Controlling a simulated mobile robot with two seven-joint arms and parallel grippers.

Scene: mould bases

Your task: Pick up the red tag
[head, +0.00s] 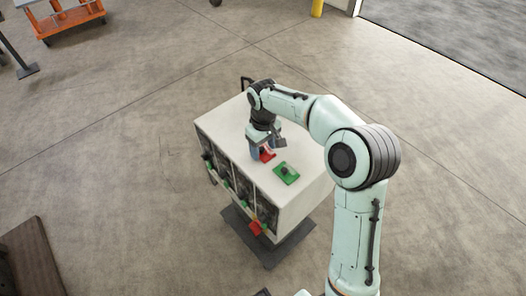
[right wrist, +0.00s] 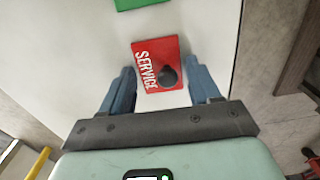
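The red tag (head: 268,156) lies flat on the white top of a cabinet (head: 318,184). In the right wrist view the red tag (right wrist: 147,56) shows the word SERVICE and a dark round knob. My right gripper (head: 262,152) points down over the tag and partly hides it in the head view. In the right wrist view its two blue fingers (right wrist: 163,84) are apart, one on each side of the tag, with a gap to each side. Nothing is held. My left gripper is not in view.
A green tag (head: 286,173) with a dark knob lies beside the red one. Another red tag (head: 256,228) and several green pieces are on the cabinet's front. The cabinet stands on a dark base (head: 270,250).

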